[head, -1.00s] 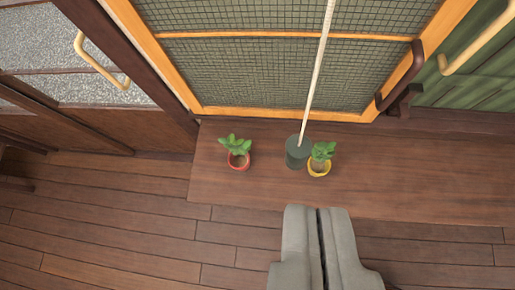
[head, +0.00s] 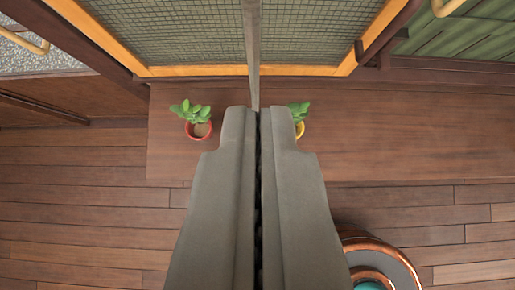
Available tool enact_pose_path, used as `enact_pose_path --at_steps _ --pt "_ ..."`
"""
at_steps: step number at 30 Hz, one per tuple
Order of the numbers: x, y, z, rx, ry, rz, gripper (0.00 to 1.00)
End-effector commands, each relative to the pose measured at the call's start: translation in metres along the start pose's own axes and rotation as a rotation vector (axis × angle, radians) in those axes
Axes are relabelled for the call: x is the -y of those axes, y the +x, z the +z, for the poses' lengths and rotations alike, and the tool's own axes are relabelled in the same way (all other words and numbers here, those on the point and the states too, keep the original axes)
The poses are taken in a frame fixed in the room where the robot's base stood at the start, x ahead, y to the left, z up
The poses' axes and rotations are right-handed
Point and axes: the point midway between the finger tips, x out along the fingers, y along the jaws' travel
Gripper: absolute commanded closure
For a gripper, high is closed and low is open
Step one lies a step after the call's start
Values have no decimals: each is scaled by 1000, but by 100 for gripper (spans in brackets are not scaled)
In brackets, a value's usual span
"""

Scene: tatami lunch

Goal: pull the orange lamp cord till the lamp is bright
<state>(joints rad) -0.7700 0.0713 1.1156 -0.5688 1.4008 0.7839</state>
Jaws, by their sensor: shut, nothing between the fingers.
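My gripper (head: 257,112) is shut and empty, its two grey fingers pressed together and pointing up the picture over the floor. A thin grey upright strip (head: 252,45) runs from the top edge down to just beyond the fingertips. I cannot tell whether it touches them. No orange cord shows, and the lamp is not in view.
A plant in a red pot (head: 198,130) stands left of my fingers on a wooden step (head: 400,135). A plant in a yellow pot (head: 299,129) is partly hidden behind them. A round copper-rimmed thing (head: 367,246) is at lower right. An orange-framed mesh door (head: 190,70) stands behind.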

Motion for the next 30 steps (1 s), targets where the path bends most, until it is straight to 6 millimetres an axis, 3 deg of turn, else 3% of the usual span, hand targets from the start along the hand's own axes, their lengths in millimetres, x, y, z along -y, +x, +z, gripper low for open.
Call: enact_pose_path --at_steps 9,24,30 --pt "0 30 24 2 -1 0 100" --pt "0 35 29 1 -1 0 100" --pt "0 52 46 2 -1 1 100"
